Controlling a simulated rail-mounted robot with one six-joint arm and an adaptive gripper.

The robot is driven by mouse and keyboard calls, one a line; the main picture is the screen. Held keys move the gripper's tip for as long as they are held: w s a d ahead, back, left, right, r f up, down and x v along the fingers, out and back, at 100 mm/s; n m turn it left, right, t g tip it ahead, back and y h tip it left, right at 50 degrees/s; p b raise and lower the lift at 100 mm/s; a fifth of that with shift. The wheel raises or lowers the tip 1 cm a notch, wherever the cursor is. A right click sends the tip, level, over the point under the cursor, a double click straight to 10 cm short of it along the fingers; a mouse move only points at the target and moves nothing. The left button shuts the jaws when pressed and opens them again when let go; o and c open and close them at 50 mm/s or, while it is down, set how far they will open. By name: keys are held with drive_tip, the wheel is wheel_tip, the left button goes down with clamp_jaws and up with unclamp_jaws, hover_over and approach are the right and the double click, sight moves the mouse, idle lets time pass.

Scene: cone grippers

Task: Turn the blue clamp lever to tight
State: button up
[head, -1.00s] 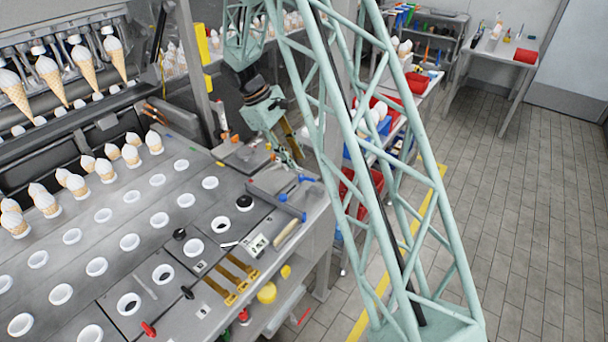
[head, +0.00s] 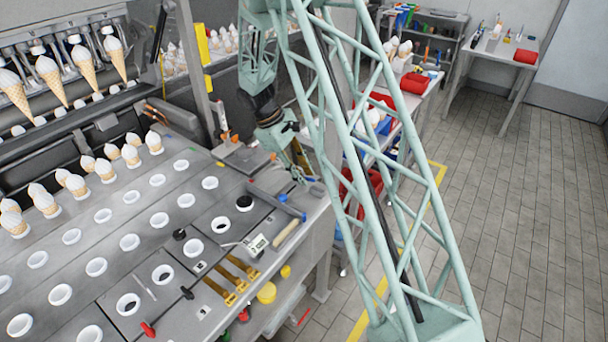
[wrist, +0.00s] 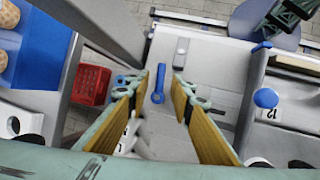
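A small blue lever (wrist: 158,84) with a rounded end shows in the wrist view, on a grey surface between the lines of my two fingers. I take it for the clamp lever. My gripper (wrist: 168,82) is open, with its yellow fingers apart and nothing between the tips. The lever appears nearer the left fingertip; I cannot tell whether they touch. In the head view my gripper (head: 300,172) is over the far right corner of the workbench and largely hides the lever there.
A blue knob (wrist: 265,98) is right of my fingers, by a label marked 12. Another blue part (wrist: 125,86) is beside the left finger. A red crate (wrist: 91,85) stands lower at left. The bench (head: 150,245) holds several white rings. The floor at right is clear.

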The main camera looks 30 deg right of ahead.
drive_tip(key=shift+c, duration=0.5)
clamp_jaws()
drive_tip(key=shift+n, duration=0.3)
drive_tip(key=n, duration=0.1)
drive_tip(key=n+t+b, duration=0.1)
drive_tip(key=n+b, duration=0.1)
drive_tip(key=shift+w+d+f+t+h, duration=0.1)
drive_tip(key=shift+d+t+h, duration=0.15)
drive_tip(key=shift+t+h, duration=0.05)
drive_tip(key=n+b, duration=0.1)
drive_tip(key=n, duration=0.1)
drive_tip(key=n+t+b, duration=0.1)
drive_tip(key=b, duration=0.1)
drive_tip(key=shift+w+d+n+t, duration=0.2)
drive_tip(key=shift+n+t, duration=0.1)
drive_tip(key=shift+n, duration=0.1)
drive_tip(key=n+t+b, duration=0.1)
drive_tip(key=n, duration=0.1)
drive_tip(key=n+b, duration=0.1)
drive_tip(key=n, duration=0.1)
drive_tip(key=shift+w+d+n+t+b, duration=0.2)
drive_tip(key=shift+n+t+b, duration=0.1)
drive_tip(key=shift+t+b, duration=0.1)
drive_tip(key=n, duration=0.1)
drive_tip(key=n+t+y+b, duration=0.1)
drive_tip(key=n, duration=0.3)
drive_tip(key=shift+w+t+y, duration=0.35)
drive_tip(key=shift+t+y, duration=0.05)
drive_tip(key=shift+a, duration=0.1)
